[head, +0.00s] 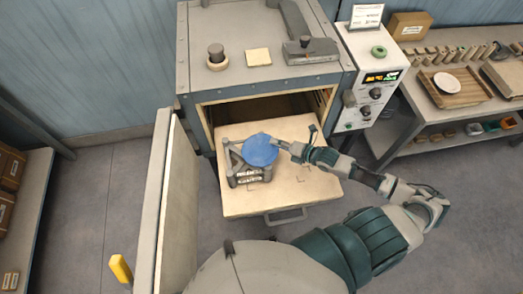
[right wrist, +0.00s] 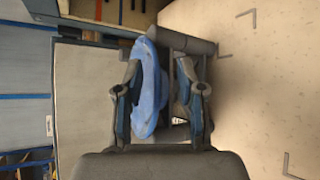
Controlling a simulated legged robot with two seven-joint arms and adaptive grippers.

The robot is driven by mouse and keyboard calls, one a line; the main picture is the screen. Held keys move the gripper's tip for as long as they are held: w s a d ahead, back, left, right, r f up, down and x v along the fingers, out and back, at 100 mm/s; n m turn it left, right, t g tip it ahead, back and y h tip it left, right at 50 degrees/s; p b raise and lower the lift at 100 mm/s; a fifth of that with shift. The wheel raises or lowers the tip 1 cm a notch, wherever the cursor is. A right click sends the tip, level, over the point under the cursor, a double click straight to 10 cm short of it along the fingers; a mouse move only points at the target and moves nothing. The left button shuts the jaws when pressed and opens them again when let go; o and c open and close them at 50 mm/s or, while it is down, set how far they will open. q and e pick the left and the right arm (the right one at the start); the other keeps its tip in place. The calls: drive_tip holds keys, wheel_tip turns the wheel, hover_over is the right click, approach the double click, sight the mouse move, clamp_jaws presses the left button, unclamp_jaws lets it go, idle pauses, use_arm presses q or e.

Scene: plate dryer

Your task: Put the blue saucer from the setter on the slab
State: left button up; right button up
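The blue saucer (head: 261,150) stands tilted in the grey setter (head: 236,168), which rests on the left part of the pale pulled-out slab (head: 285,195). My right gripper (head: 284,145) is at the saucer's right rim in the head view. In the right wrist view the saucer (right wrist: 150,88) appears nearly edge-on between the two fingers of the right gripper (right wrist: 160,75). It lies close to the left finger, with a gap to the right finger, so the gripper looks open around the rim. Part of the setter (right wrist: 183,42) shows behind. My left gripper is not in view.
The dryer (head: 262,75) stands behind the slab, its door (head: 180,200) open on the left. A control box (head: 372,85) is on its right side. A shelf (head: 440,110) with a tray stands at far right. The slab's right and front parts are clear.

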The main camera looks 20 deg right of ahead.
drive_tip(key=shift+w+a, duration=0.1)
drive_tip(key=shift+a, duration=0.2)
drive_tip(key=c, duration=0.7)
drive_tip(key=shift+d, duration=0.25)
clamp_jaws()
